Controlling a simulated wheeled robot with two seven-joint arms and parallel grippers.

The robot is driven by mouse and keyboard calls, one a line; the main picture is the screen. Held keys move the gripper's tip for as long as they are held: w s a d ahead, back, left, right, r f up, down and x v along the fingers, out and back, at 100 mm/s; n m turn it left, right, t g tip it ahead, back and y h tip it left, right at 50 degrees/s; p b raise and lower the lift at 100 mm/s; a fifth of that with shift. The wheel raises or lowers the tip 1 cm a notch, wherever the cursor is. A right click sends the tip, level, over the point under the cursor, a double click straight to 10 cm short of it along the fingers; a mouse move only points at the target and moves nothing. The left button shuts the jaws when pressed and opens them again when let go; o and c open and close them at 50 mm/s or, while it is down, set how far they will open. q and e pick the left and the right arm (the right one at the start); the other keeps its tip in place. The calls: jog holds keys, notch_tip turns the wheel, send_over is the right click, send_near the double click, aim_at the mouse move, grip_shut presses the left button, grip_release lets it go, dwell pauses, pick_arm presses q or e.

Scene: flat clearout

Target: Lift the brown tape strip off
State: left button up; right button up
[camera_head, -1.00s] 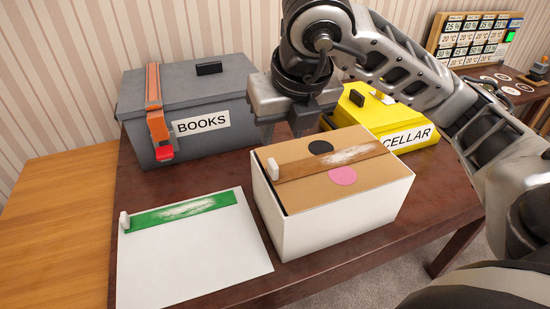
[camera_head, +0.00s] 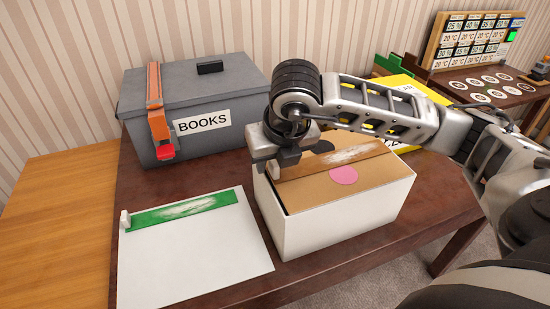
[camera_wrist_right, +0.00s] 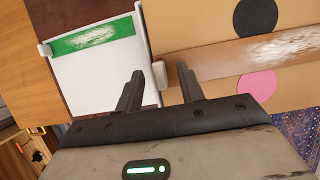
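The brown tape strip (camera_head: 345,157), worn white in places, runs across the tan top of a white box (camera_head: 345,215). A small white tab (camera_wrist_right: 160,75) sits at the strip's left end. My right gripper (camera_head: 278,160) is over that left end, pointing down and partly covering it. In the wrist view its two fingers (camera_wrist_right: 160,88) are apart, with the tab in the gap between them. I cannot tell whether they touch it. The strip still lies flat on the box. My left gripper is not in view.
A white box with a green tape strip (camera_head: 184,210) lies at the left. A grey BOOKS box (camera_head: 225,95) with an orange strap stands behind. A yellow CELLAR box (camera_head: 408,84) is partly hidden by my right arm. A pink dot (camera_head: 343,176) marks the tan top.

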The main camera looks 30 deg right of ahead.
grip_shut()
jog(key=c, duration=0.6)
grip_release()
grip_shut()
jog(key=shift+r, duration=0.15)
jog(key=shift+r+p, duration=0.4)
jog(key=shift+r, duration=0.35)
jog(key=shift+r+p, duration=1)
jog(key=shift+r, duration=1)
